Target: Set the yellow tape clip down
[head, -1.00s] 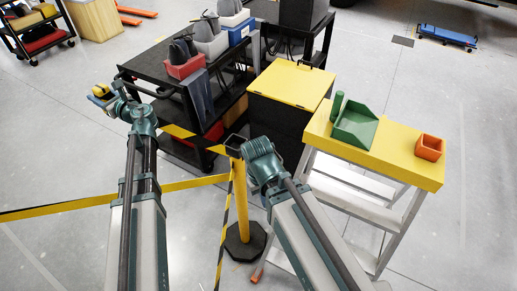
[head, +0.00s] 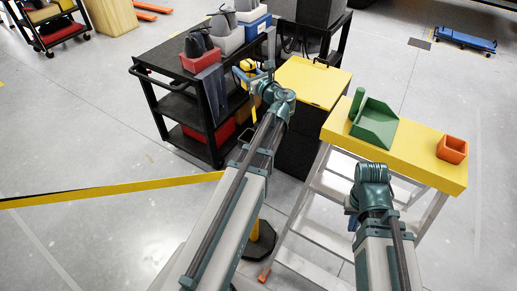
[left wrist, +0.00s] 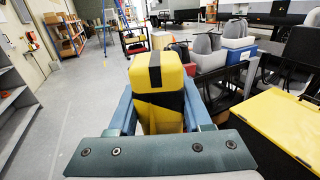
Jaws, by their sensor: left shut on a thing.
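The yellow tape clip (head: 245,66), yellow with black bands, is held between the blue fingers of my left gripper (head: 250,74). It fills the middle of the left wrist view (left wrist: 158,72), clasped upright between the fingers (left wrist: 160,108). In the head view it is in front of the dark cart, left of the black box with the yellow lid (head: 312,84). I cannot tell its height above the surfaces. My right arm's wrist (head: 372,182) is in front of the stepladder; its fingers are mostly hidden.
The stepladder's yellow top (head: 408,148) holds a green dustpan (head: 373,122) and an orange bin (head: 452,149). The black cart (head: 165,82) carries red, white and blue bins. The yellow lid looks clear.

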